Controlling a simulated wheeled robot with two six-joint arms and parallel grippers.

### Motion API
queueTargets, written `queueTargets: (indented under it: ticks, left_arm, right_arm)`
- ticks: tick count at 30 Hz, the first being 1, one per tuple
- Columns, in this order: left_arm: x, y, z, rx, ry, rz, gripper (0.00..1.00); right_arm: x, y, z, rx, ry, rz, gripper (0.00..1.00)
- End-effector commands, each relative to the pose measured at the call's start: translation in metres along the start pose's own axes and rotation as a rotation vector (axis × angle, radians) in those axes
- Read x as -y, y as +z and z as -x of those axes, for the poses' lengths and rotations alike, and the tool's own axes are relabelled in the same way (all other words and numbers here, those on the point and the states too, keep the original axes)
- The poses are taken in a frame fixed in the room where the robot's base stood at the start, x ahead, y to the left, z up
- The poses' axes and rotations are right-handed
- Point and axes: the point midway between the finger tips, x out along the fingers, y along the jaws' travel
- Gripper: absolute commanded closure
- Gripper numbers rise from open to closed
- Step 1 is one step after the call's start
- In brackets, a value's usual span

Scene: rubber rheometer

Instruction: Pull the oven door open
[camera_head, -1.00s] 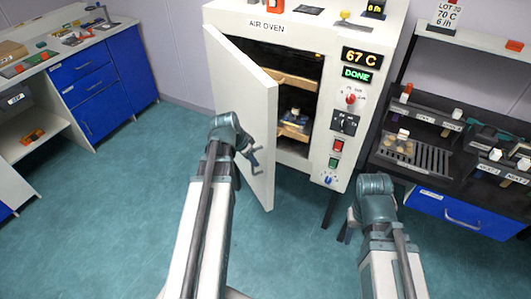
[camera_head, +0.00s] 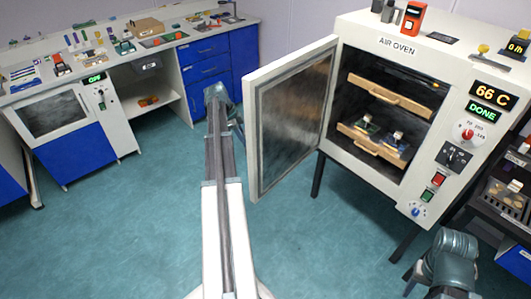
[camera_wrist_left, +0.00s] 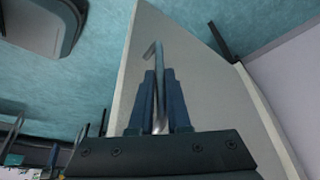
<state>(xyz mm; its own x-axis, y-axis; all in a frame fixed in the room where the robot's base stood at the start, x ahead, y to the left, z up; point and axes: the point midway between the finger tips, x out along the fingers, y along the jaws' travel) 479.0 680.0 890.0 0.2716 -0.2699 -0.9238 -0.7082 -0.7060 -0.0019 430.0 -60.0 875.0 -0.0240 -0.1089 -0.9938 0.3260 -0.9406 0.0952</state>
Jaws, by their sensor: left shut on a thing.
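The air oven (camera_head: 372,30) stands at the right in the head view. Its door (camera_head: 250,120) is swung wide open on the left-side hinge, with its glazed inner face toward me. My left gripper (camera_head: 236,122) is at the door's free edge, on its outer side, partly hidden by my arm. In the left wrist view, my left gripper (camera_wrist_left: 160,100) is shut on the metal door handle (camera_wrist_left: 152,52), in front of the pale door panel (camera_wrist_left: 192,60). My right gripper (camera_head: 414,276) is low in front of the oven, mostly hidden behind its wrist.
Inside the oven, two wooden-fronted shelves (camera_head: 388,95) show, the lower holding small items. The display (camera_head: 492,95) reads 66 C and DONE. A bench (camera_head: 190,48) with blue drawers stands at the left. The floor (camera_head: 130,225) between is clear.

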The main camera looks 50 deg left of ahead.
Motion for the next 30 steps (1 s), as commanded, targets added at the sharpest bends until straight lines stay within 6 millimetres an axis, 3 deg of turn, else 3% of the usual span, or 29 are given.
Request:
queueTargets:
  ticks: [1,3,10,28,29,30]
  left_arm:
    - [0.017,0.012,0.005,0.002,0.002,0.005,1.0]
    - [0.029,0.023,0.009,0.002,0.002,0.005,1.0]
    - [0.057,0.044,0.018,0.001,0.002,0.004,1.0]
    - [0.067,0.051,0.021,0.0,0.001,0.002,1.0]
    - [0.067,0.051,0.021,0.0,0.001,0.002,0.81]
    - [0.067,0.051,0.021,0.0,0.001,0.002,0.74]
  right_arm:
    - [0.0,0.0,0.0,0.0,0.0,0.0,0.5]
    - [0.0,0.0,0.0,0.0,0.0,0.0,0.5]
    - [0.0,0.0,0.0,0.0,0.0,0.0,0.5]
    - [0.0,0.0,0.0,0.0,0.0,0.0,0.5]
    - [0.0,0.0,0.0,0.0,0.0,0.0,0.5]
    - [0.0,0.0,0.0,0.0,0.0,0.0,0.5]
